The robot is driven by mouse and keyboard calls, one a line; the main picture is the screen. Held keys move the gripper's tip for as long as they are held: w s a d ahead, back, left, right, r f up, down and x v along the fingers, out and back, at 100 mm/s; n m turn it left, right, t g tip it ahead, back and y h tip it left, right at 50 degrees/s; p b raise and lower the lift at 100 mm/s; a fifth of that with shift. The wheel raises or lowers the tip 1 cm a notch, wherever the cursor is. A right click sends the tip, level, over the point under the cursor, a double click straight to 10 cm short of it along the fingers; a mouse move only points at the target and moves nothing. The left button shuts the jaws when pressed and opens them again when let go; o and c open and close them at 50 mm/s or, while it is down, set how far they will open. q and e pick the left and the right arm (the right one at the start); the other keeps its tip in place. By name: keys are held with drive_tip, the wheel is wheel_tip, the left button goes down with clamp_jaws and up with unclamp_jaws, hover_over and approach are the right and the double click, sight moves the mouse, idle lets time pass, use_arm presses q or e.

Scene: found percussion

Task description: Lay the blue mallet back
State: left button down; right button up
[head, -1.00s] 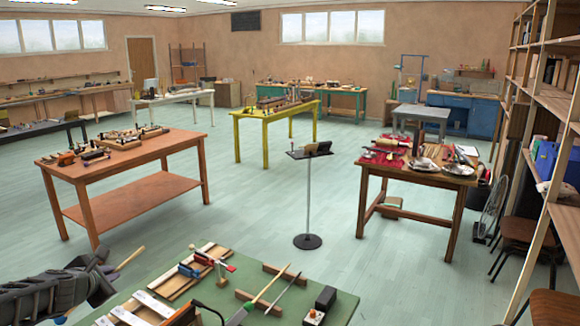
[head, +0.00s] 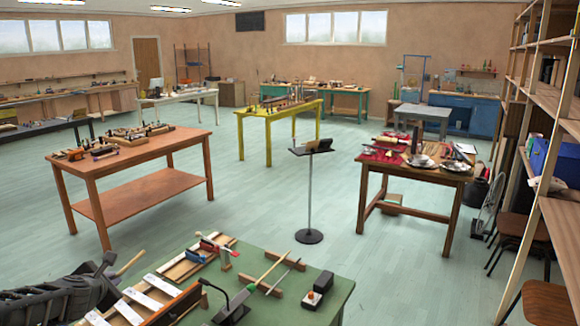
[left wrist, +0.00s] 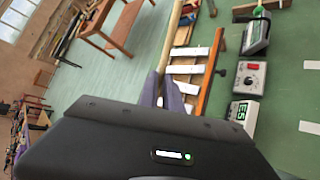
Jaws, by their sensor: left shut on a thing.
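My left gripper (head: 108,272) is at the lower left of the head view, left of the green table (head: 285,305). It is shut on a light wooden stick, the handle of the blue mallet (head: 131,262), which sticks out up and right. In the left wrist view the handle (left wrist: 171,42) runs up from between the fingers (left wrist: 163,95), over or beside the bar instrument. The mallet's head is hidden, so its blue does not show. My right gripper is not in view.
The bar instrument (head: 150,284) with white plates takes up the table's left part. Red (head: 211,244) and blue (head: 195,256) pieces lie behind it. A box with a red button (head: 317,288) is at right. A tuner reading E5 (left wrist: 243,112) shows in the wrist view.

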use_arm(q)
drive_tip(key=s+d+f+m+h+b, duration=0.1)
drive_tip(key=s+d+f+b, duration=0.1)
drive_tip(key=d, duration=0.7)
drive_tip(key=s+d+f+m+h+b, duration=0.1)
drive_tip(key=s+d+f+b, duration=0.1)
drive_tip(key=d+f+b, duration=0.2)
drive_tip(key=s+d+f+m+h+b, duration=0.1)
drive_tip(key=s+d+f+b, duration=0.2)
drive_tip(key=d+f, duration=0.5)
drive_tip(key=d+b, duration=0.1)
drive_tip(key=d, duration=0.6)
drive_tip(key=shift+d+f+m+t+h, duration=0.25)
drive_tip(key=shift+d+m+t+h, duration=0.05)
drive_tip(key=shift+d, duration=0.1)
drive_tip(key=shift+s, duration=0.1)
drive_tip(key=shift+s, duration=1)
drive_tip(key=shift+a, duration=0.15)
